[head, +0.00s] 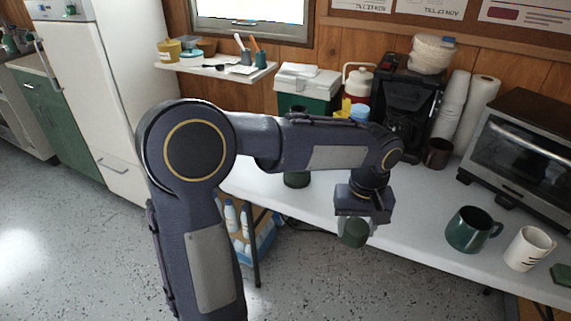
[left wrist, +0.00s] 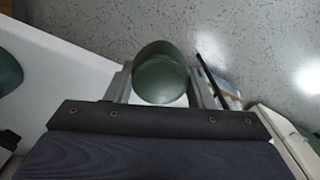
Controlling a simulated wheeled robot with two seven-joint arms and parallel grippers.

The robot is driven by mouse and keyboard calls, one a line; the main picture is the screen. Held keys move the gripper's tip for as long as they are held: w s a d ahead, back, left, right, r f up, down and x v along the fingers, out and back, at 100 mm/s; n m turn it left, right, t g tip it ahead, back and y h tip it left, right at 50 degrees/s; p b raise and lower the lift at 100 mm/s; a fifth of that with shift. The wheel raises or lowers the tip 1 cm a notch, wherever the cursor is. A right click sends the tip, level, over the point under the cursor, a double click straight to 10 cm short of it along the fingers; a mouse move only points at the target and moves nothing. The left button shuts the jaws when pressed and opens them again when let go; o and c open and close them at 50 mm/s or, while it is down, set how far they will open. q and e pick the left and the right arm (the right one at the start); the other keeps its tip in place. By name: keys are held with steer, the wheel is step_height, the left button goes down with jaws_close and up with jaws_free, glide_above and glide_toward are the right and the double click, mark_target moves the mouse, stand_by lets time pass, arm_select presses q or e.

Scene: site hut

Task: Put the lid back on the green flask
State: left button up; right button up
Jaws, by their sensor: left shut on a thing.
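My left gripper (head: 356,217) is shut on a green lid (head: 354,234), a rounded cup shape that hangs below the fingers near the front edge of the white table. In the left wrist view the lid (left wrist: 161,76) sits between the two fingers. The green flask (head: 297,180) stands on the table to the left of the lid. My left forearm crosses in front of it and hides its middle. The lid is apart from the flask. My right gripper is not in view.
A green mug (head: 472,230) and a white mug (head: 529,248) stand on the table (head: 415,223) to the right. Behind are a green cooler (head: 305,88), a black coffee machine (head: 407,100), a brown mug (head: 438,153) and a toaster oven (head: 520,145). Bare table lies between lid and green mug.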

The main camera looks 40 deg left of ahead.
arm_select(q)
steer(key=w+f+m, duration=0.3)
steer(key=f+m, duration=0.4)
steer(key=f, duration=0.1)
steer(key=shift+w+d+f+m, duration=0.25)
steer(key=shift+w+f+m, duration=0.1)
steer(key=shift+m, duration=0.05)
